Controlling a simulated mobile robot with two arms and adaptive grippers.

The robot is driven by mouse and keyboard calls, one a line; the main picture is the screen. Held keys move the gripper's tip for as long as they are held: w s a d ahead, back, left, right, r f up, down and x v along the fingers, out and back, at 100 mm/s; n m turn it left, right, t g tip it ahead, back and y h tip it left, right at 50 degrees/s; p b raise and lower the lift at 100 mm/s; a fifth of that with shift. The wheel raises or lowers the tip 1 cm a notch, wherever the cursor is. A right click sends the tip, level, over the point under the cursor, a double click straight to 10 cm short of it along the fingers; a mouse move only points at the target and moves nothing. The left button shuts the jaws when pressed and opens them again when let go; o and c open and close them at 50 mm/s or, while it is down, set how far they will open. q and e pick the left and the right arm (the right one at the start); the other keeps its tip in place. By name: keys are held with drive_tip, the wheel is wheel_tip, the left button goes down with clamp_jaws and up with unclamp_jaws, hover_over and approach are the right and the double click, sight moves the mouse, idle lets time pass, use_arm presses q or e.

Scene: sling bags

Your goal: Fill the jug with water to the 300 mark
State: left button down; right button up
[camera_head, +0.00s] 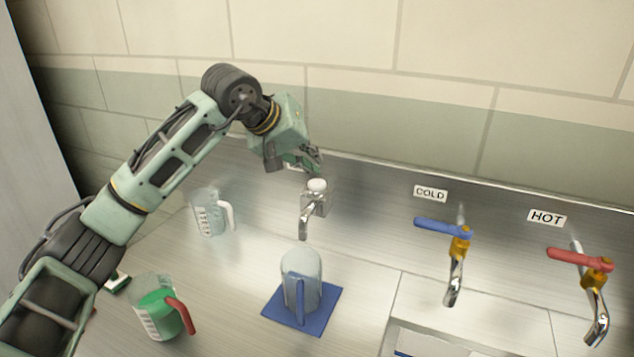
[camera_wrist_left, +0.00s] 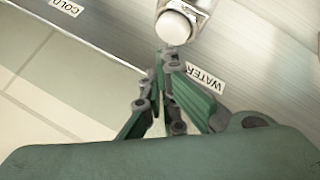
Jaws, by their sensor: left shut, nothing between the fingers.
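A clear jug with a blue handle (camera_head: 301,280) stands upright on a blue mat (camera_head: 326,313), below the spout of a chrome tap (camera_head: 307,215). Its scale faces away, and I cannot tell its water level. No stream shows between spout and jug. The tap has a round white button (camera_head: 317,185) on top, also large in the left wrist view (camera_wrist_left: 175,27). My left gripper (camera_head: 316,163) is shut and empty, just behind and above the button. In the wrist view its fingertips (camera_wrist_left: 167,57) lie close to the button; contact cannot be told. My right gripper is not in view.
A clear jug with a white handle (camera_head: 208,214) stands at the left back. A jug of green liquid with a red handle (camera_head: 158,308) stands at the front left. Blue COLD (camera_head: 442,228) and red HOT (camera_head: 580,258) lever taps are at the right. A WATER label (camera_wrist_left: 207,80) marks the wall.

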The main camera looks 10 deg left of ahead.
use_arm(q)
drive_tip(key=shift+f, duration=0.1)
drive_tip(key=shift+f+b, duration=0.3)
drive_tip(key=shift+f, duration=0.05)
drive_tip(key=shift+f+b, duration=0.4)
drive_tip(key=shift+f, duration=0.15)
idle(0.8)
drive_tip(key=shift+r, duration=0.1)
idle(5.4)
drive_tip(key=shift+r+p, duration=0.7)
drive_tip(key=shift+r, duration=0.15)
